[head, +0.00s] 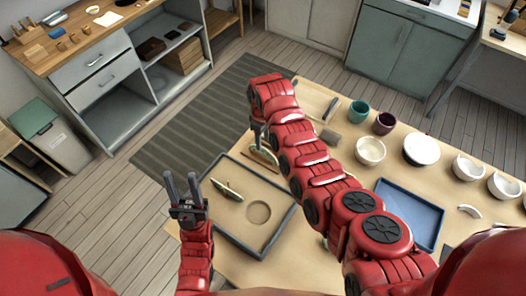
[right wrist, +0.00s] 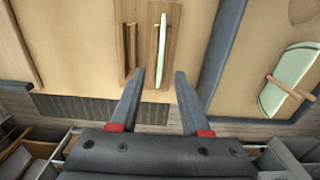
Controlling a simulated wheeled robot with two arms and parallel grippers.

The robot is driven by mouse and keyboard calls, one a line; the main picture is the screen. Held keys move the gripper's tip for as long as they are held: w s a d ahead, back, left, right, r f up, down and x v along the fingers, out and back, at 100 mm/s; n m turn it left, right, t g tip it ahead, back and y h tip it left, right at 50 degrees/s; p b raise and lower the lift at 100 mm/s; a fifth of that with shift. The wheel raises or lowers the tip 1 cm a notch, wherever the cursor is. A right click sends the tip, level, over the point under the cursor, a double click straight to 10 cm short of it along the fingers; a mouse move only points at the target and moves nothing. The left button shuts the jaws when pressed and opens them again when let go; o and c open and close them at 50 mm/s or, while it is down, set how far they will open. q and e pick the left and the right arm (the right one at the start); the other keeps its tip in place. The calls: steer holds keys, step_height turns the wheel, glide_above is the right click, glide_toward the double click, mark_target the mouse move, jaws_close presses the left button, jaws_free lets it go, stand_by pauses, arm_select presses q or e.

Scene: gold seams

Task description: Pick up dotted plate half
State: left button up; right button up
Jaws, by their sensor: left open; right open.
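A pale green plate half (right wrist: 162,50) stands edge-on in a wooden rack (right wrist: 126,50), so its face and any dots are hidden. A second pale green plate half (right wrist: 290,78) lies in the tray with a wooden stick across it; it also shows in the head view (head: 228,191). I cannot make out dots on either. My right gripper (right wrist: 159,73) is open and empty, with the standing half lined up between its fingertips in the right wrist view. In the head view the right gripper (head: 257,136) is partly hidden by its arm. My left gripper (head: 181,186) is open and empty, left of the tray.
The dark-rimmed tray (head: 225,235) has a round recess in its floor. A blue tray (head: 410,212) lies right of my right arm. A teal cup (head: 358,111), a purple cup (head: 384,122), a cream bowl (head: 370,150) and several white dishes stand along the far and right side.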

mark_target(263, 148)
steer(key=shift+s+f+p, duration=0.1)
steer(key=shift+f+p, duration=0.6)
steer(key=shift+p, duration=0.05)
steer(key=shift+f, duration=0.7)
steer(key=shift+f+b, duration=0.4)
steer(key=shift+f, duration=0.85)
jaws_close()
